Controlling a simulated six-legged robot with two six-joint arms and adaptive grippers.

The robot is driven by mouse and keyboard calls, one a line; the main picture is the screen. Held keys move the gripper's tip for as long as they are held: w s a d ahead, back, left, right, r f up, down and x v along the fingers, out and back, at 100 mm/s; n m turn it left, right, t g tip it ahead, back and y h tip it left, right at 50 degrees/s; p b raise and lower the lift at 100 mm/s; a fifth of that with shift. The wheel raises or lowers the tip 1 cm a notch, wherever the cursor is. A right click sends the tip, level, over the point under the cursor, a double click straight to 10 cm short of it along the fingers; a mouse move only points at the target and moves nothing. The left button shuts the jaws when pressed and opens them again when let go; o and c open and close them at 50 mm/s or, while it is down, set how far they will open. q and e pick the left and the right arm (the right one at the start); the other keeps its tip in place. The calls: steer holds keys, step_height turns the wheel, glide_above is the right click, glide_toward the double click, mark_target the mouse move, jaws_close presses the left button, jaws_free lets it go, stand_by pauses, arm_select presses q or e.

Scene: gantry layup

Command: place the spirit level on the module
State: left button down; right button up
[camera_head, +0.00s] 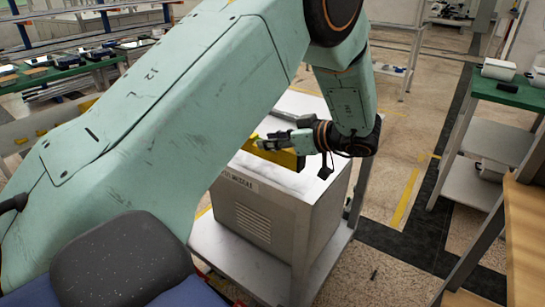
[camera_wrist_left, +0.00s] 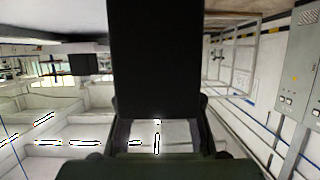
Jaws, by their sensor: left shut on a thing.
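The module (camera_head: 285,217) is a grey-white box with side vents and a pale top, standing on a metal cart in the middle of the head view. My left gripper (camera_head: 275,142) is over the module's top and is shut on the yellow spirit level (camera_head: 287,159). The level lies about level at the top face; whether it touches that face or hangs just above it cannot be told. My arm hides part of the level and of the module's left side. In the left wrist view a large dark shape blocks the middle, and the level cannot be made out. My right gripper is not in view.
The cart's lower shelf (camera_head: 225,248) sticks out around the module. Green-topped benches with small items stand at the back left (camera_head: 65,70) and at the right (camera_head: 500,92). A wooden-edged surface (camera_head: 525,235) is at the right edge.

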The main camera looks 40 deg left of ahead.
mark_target(274, 151)
arm_select(q)
step_height(274, 151, down, 3)
steer(key=shift+f+b, duration=0.1)
steer(key=shift+b, duration=0.45)
steer(key=shift+f, duration=0.1)
steer(key=c, duration=1)
jaws_free()
steer(key=shift+c, duration=0.2)
steer(key=shift+d+r, duration=0.2)
steer(key=p+v, duration=0.3)
steer(key=v, duration=0.7)
steer(key=shift+d+r, duration=0.1)
steer(key=shift+r, duration=0.05)
steer(key=shift+d+r, duration=0.15)
steer(key=shift+d, duration=0.55)
